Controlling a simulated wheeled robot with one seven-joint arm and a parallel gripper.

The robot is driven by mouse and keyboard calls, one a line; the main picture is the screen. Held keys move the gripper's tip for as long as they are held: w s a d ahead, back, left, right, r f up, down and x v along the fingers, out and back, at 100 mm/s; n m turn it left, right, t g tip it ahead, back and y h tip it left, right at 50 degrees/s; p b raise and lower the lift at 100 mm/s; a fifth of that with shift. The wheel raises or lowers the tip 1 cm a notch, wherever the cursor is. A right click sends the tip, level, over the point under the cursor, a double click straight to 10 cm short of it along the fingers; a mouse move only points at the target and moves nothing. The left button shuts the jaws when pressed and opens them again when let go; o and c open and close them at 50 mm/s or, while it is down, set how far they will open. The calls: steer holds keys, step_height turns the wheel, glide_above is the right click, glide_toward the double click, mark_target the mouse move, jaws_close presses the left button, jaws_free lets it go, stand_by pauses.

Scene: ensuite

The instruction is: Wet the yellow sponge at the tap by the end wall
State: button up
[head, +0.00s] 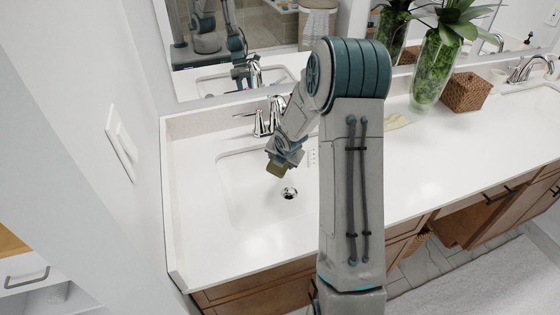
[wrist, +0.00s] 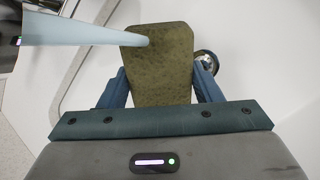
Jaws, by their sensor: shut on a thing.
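My gripper (head: 282,158) is over the left basin (head: 232,185), shut on the yellow sponge (head: 277,170). In the wrist view the sponge (wrist: 160,75) is dark olive-yellow and upright between the two blue fingers of my gripper (wrist: 160,88). A pale blue stream of water (wrist: 80,32) runs from the left of that view and meets the sponge near its upper end. The chrome tap (head: 262,122) by the end wall (head: 85,130) stands behind the basin, partly hidden by my arm. The drain (head: 288,193) shows below the sponge.
A mirror (head: 285,40) stands behind the white counter (head: 420,160). To the right are a glass vase with a plant (head: 432,70), a wicker basket (head: 466,92), a folded pale cloth (head: 396,122) and a second tap (head: 525,68). The front counter is clear.

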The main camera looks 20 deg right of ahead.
steer(key=shift+d+p, duration=0.3)
steer(key=shift+d, duration=0.2)
steer(key=shift+s, duration=0.1)
steer(key=s+b, duration=0.2)
steer(key=s, duration=0.6)
steer(key=shift+a, duration=0.4)
stand_by(1.0)
steer(key=s+r+p, duration=0.2)
steer(key=s+r, duration=0.2)
steer(key=shift+s+a, duration=0.25)
steer(key=shift+s, duration=0.15)
steer(key=shift+r, duration=0.1)
stand_by(0.6)
